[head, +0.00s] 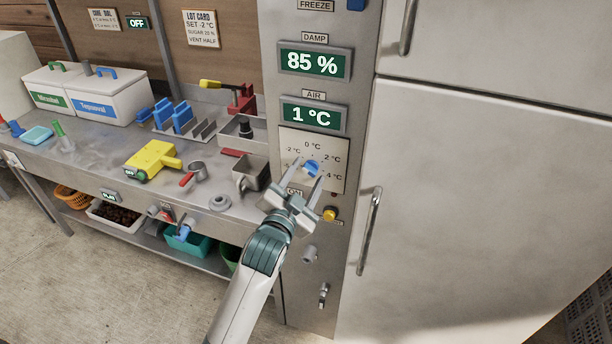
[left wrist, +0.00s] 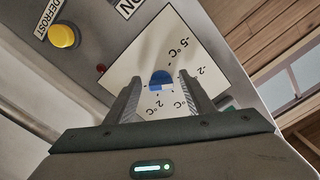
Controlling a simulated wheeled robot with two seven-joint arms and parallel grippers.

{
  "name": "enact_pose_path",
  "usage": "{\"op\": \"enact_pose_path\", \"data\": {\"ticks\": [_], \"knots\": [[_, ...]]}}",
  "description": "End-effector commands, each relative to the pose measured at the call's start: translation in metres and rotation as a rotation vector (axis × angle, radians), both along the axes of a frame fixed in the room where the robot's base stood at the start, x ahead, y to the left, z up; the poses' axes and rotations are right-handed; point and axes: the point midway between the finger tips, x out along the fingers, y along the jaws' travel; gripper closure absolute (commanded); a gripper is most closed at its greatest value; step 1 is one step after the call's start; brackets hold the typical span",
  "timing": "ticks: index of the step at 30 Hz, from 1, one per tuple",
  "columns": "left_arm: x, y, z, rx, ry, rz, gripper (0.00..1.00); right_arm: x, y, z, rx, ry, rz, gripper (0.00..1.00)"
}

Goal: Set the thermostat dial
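The thermostat dial (head: 312,166) is a blue knob on a white scale plate (head: 296,140) on the grey cabinet column. The plate carries marks including -2, 0, 2 and 4 °C. My left gripper (head: 308,173) is open in front of the plate, with a finger on each side of the knob. In the left wrist view the dial (left wrist: 161,78) shows between the fingertips, with no clear contact. Its exact setting is hard to read. The AIR display (head: 311,115) reads 1 °C. The lot card (head: 201,29) says SET -2 °C. My right gripper is not in view.
Above is a DAMP display (head: 314,63) at 85 %. A yellow defrost button (left wrist: 64,36) sits near the plate. A fridge door handle (head: 370,230) stands out on the right. A cluttered metal bench (head: 90,165) with a yellow tool (head: 152,160) and a metal cup (head: 250,173) lies left.

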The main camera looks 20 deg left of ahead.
Motion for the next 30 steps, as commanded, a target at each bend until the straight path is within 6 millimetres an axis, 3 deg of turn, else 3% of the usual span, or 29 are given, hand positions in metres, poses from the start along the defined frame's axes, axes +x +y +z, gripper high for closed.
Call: {"op": "enact_pose_path", "data": {"ticks": [14, 20, 30], "knots": [[-0.011, 0.0, -0.001, 0.001, -0.001, 0.0, 0.52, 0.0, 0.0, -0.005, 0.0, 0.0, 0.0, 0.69], [-0.036, 0.001, -0.002, 0.001, -0.002, 0.0, 0.52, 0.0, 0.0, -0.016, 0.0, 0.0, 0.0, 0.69], [-0.103, 0.004, -0.004, 0.001, -0.001, -0.001, 0.52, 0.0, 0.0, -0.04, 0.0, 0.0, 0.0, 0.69]]}}
